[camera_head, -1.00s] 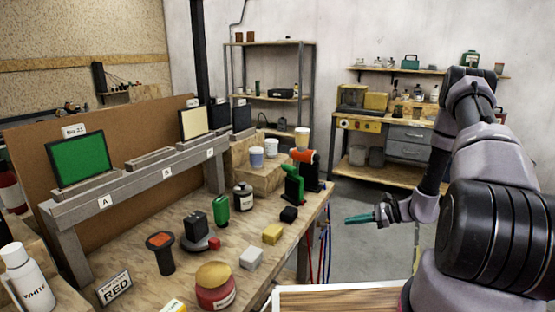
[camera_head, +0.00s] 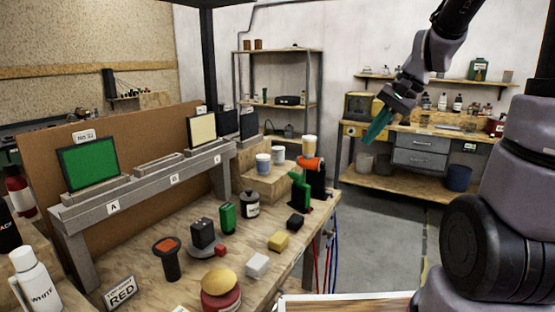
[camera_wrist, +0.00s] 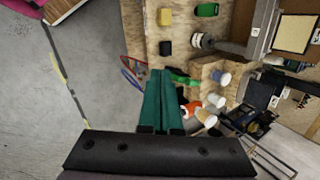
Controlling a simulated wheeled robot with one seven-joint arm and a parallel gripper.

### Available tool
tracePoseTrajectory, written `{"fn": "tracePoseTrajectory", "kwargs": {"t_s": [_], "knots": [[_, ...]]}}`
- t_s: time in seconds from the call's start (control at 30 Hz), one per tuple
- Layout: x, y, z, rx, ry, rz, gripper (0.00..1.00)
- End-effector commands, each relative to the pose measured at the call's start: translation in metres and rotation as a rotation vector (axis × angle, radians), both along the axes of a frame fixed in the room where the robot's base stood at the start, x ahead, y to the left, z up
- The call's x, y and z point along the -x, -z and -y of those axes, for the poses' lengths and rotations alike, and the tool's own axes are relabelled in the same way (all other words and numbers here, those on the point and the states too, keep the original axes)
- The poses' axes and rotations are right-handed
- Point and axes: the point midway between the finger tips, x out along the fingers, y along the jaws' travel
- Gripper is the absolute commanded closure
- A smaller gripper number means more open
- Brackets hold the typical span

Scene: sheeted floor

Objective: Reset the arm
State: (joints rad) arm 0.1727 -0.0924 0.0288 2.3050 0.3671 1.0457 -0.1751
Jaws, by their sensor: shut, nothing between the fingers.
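My gripper (camera_head: 377,128) is raised in the head view, to the right of the workbench, with its green fingers pointing down and left. The fingers are together with nothing between them. In the wrist view my gripper (camera_wrist: 160,100) shows as two green fingers side by side. Below and beyond the fingertips lie the bench edge and bare floor. My arm bends up past the top edge of the head view, so part of it is out of sight.
A back bench (camera_head: 400,185) stands beyond the gripper. Open floor (camera_head: 370,240) lies between them.

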Motion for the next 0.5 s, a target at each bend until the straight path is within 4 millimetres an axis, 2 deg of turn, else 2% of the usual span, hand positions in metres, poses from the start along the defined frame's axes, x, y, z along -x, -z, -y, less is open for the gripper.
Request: {"fn": "tracePoseTrajectory", "kwargs": {"t_s": [0.03, 0.2, 0.4, 0.5], "knots": [[0.014, -0.015, -0.001, 0.042, -0.024, 0.051, 1.0], [0.055, -0.051, 0.001, 0.173, -0.081, 0.199, 1.0], [0.098, -0.081, 0.008, 0.303, -0.123, 0.37, 1.0], [0.113, -0.089, 0.011, 0.345, -0.133, 0.431, 1.0]]}}
